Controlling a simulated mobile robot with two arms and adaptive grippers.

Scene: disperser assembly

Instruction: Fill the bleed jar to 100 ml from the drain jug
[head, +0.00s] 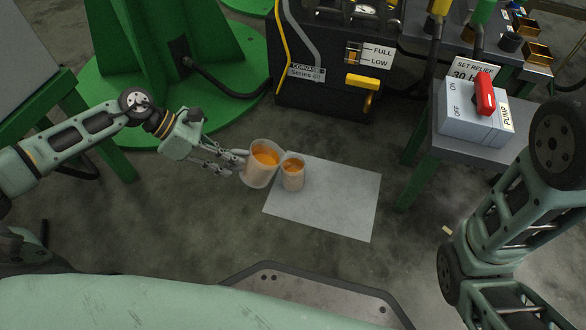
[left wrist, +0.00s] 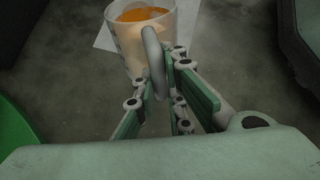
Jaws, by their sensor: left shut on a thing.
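The drain jug (head: 257,173) is a pale, see-through vessel with orange liquid in it. My left gripper (head: 236,167) is shut on its handle from the left. In the left wrist view the jug (left wrist: 165,45) shows past the fingers (left wrist: 158,75), with its grey looped handle between them. The bleed jar (head: 293,181) is smaller and stands on the white sheet, just right of the jug. It also has orange liquid in it; its level marks are too small to read. The two rims look close together; I cannot tell if they touch. My right gripper is not in view.
The white sheet (head: 335,200) lies on the grey floor, with bare room right of the jar. A dark power unit (head: 325,85) with a yellow handle stands behind. A pump switch box (head: 472,125) sits on a green-legged stand at right. A green base (head: 165,75) is at left.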

